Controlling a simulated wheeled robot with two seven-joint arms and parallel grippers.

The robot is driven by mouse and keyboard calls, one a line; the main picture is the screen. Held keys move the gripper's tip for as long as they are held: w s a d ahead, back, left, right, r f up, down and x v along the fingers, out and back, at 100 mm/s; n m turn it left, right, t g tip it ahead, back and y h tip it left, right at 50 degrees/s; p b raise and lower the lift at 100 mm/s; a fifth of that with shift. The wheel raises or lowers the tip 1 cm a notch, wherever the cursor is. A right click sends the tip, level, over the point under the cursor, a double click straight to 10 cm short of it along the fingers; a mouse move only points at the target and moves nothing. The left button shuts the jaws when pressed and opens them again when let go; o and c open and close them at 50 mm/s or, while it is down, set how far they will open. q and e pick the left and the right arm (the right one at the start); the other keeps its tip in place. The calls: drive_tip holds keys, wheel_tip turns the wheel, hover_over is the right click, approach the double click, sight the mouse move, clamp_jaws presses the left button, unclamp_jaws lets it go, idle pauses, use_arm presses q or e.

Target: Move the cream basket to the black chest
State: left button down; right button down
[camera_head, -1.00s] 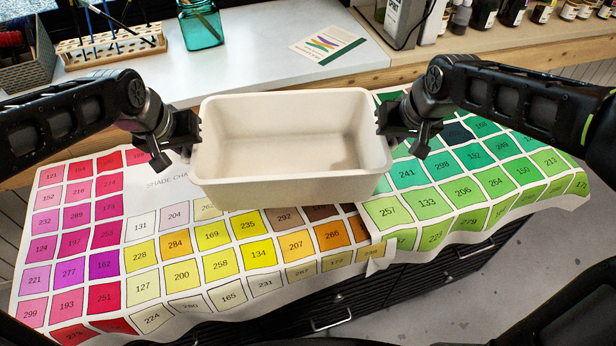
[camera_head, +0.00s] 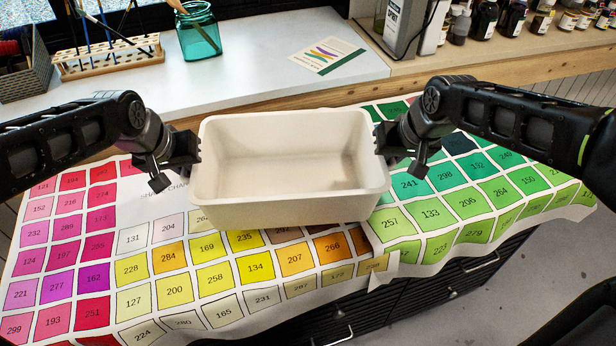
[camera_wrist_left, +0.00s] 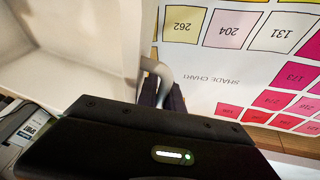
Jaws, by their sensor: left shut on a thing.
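The cream basket (camera_head: 290,200) is an open, empty rectangular tub, held about level over the middle of the shade chart. My left gripper (camera_head: 186,155) is shut at its left end. In the left wrist view the basket wall (camera_wrist_left: 75,45) fills the left side, and a curved handle (camera_wrist_left: 162,78) reaches to my left gripper (camera_wrist_left: 160,95). My right gripper (camera_head: 388,142) is at the basket's right end; its fingertips are hidden against it. The black chest (camera_head: 400,310), with silver drawer handles, is under the chart. I cannot tell whether the basket's underside touches the chart.
The shade chart (camera_head: 75,260), with numbered colour squares, drapes over the chest's front edge. Behind is a white counter (camera_head: 265,60) with a teal jar (camera_head: 200,35), a brush rack (camera_head: 110,58) and a card (camera_head: 328,56). Several bottles (camera_head: 515,18) stand at the back right.

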use_arm(q)
drive_tip(key=shift+f, duration=0.1)
